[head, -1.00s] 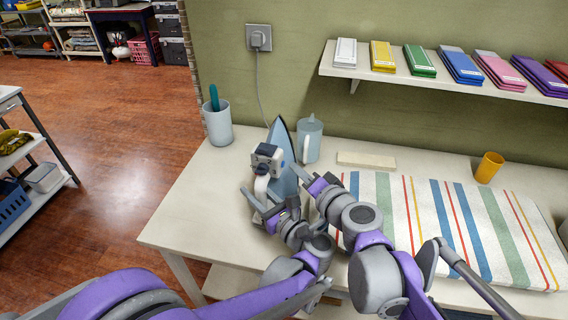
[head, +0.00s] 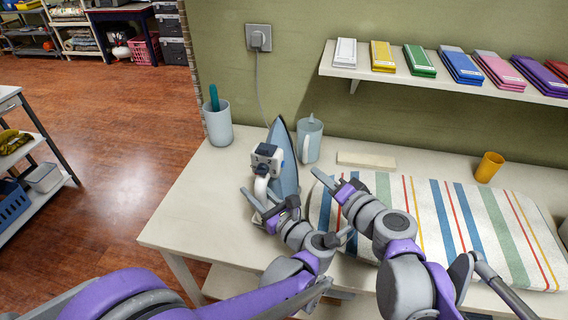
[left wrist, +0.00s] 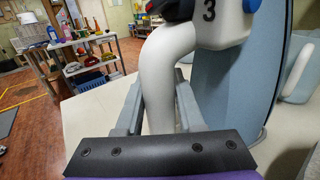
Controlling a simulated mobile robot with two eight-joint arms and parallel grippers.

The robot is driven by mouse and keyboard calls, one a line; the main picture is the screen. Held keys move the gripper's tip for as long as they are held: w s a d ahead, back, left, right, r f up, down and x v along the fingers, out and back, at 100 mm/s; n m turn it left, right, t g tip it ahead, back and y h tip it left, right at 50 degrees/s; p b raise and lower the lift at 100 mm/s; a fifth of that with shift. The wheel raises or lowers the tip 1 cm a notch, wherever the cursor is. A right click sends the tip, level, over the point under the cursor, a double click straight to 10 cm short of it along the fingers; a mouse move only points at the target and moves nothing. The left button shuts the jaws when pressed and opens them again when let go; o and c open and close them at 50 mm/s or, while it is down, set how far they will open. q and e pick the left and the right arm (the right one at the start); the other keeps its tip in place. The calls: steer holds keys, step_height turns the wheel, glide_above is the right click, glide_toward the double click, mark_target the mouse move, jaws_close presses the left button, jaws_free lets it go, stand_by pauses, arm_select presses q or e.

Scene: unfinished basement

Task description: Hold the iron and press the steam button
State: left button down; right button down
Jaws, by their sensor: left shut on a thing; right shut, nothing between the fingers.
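The iron (head: 283,168) stands upright on its heel near the back of the table, its blue-grey soleplate facing right and its white handle (head: 262,184) facing left. My left gripper (head: 259,203) is shut on the handle. In the left wrist view the white handle (left wrist: 165,80) runs between the two grey fingers (left wrist: 160,110), beside the soleplate (left wrist: 238,75). A dark part and a white block marked 3 show at the handle's top. My right gripper (head: 326,181) is shut and empty, to the right of the iron and apart from it, over the left end of the striped cloth.
A striped padded cloth (head: 455,212) covers the table's right side. Behind the iron stand a grey-blue jug (head: 310,140) and a cup (head: 218,125) with a teal item. A flat beige block (head: 366,160) and a yellow cup (head: 488,167) lie further right. The table's front left is clear.

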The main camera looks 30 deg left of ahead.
arm_select(q)
steer(key=shift+c, duration=2.2)
jaws_free()
